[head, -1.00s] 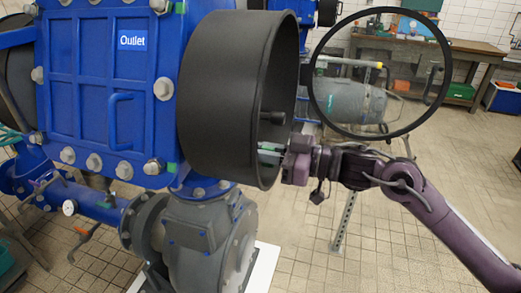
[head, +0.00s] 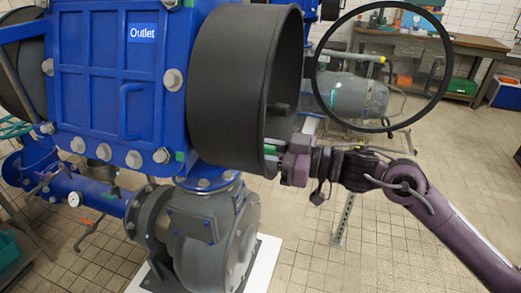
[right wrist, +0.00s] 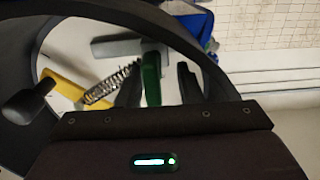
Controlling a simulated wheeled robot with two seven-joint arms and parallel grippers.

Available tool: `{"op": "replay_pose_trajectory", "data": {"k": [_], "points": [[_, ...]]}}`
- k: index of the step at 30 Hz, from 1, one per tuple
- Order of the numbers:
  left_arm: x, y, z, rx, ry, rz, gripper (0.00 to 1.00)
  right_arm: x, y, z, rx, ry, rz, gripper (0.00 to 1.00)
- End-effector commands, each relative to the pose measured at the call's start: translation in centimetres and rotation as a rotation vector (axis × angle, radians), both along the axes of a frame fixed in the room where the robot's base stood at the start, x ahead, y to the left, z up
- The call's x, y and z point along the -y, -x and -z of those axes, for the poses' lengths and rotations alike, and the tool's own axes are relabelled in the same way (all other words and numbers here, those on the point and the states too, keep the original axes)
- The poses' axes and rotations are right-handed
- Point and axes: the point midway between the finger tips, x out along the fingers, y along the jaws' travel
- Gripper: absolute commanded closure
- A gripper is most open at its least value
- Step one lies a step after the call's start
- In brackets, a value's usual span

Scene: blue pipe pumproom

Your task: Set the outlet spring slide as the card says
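The blue outlet housing (head: 105,85) with its "Outlet" label (head: 142,33) stands at left in the head view. A wide dark drum (head: 235,90) projects from its right side. My right gripper (head: 272,157) is at the drum's lower right opening. In the right wrist view a coil spring (right wrist: 112,82) lies beside a green upright piece (right wrist: 152,78). My right gripper's dark fingers (right wrist: 160,88) are apart, with the green piece between them and a gap on its right. A yellow bar (right wrist: 65,90) and a grey bar (right wrist: 118,47) are nearby. I see no readable card. My left gripper is out of view.
A black knob (right wrist: 28,98) sticks out at left in the right wrist view, close to my gripper. A large black ring (head: 440,85) stands right of the drum. A grey pump (head: 205,230) sits below. The tiled floor at right is open. A workbench (head: 465,45) is behind.

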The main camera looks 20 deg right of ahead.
Motion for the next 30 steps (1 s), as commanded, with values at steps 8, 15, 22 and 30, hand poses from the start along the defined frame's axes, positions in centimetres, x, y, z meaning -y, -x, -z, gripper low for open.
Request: {"op": "replay_pose_trajectory", "data": {"k": [8, 15, 22, 30], "points": [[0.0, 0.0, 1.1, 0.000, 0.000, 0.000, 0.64, 1.6, 1.0, 0.4, -0.001, 0.002, 0.004, 0.67], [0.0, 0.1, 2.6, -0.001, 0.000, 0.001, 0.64, 4.1, 2.9, 0.4, -0.002, 0.002, 0.002, 0.67], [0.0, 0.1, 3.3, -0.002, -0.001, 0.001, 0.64, 5.8, 4.2, 0.1, 0.000, 0.000, 0.000, 0.67], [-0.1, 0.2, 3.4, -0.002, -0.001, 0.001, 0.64, 6.3, 4.6, -0.1, 0.000, 0.001, -0.002, 0.67]]}}
